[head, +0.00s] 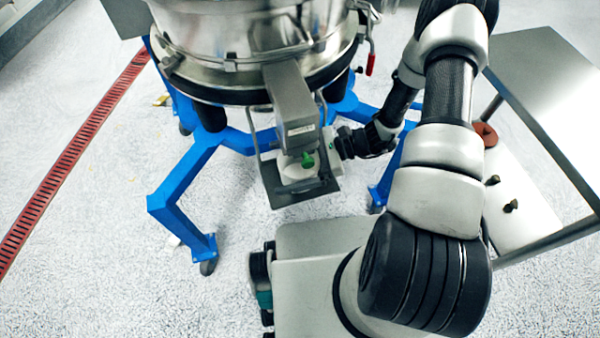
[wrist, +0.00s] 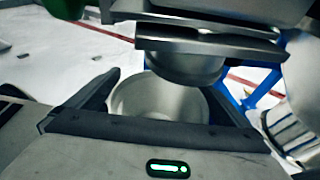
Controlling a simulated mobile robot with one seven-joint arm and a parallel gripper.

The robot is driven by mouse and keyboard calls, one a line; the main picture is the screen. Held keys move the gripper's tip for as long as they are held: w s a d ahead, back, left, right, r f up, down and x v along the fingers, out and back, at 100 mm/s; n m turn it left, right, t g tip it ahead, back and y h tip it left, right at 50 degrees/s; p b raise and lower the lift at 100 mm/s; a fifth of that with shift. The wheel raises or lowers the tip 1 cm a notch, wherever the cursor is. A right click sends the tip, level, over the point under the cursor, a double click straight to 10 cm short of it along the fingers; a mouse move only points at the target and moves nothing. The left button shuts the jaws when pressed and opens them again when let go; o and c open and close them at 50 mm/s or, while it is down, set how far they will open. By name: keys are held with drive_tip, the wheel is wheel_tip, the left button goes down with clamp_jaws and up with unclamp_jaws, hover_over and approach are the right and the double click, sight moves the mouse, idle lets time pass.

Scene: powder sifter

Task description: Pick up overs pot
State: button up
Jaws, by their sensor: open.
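My gripper (wrist: 165,82) is open, with one dark finger on each side of the pot. I cannot tell whether the fingers touch it. In the head view my gripper (head: 308,163) is at the hanging tray (head: 300,195) below the sifter's outlet chute (head: 290,95).
The round steel sifter (head: 235,35) stands on a blue wheeled frame (head: 180,185). Tray side bars flank the chute. A steel table (head: 550,80) stands at the right. A red floor drain (head: 70,160) runs along the left. The floor at lower left is clear.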

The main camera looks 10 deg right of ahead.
drive_tip(key=c, duration=0.9)
drive_tip(key=shift+r, duration=0.1)
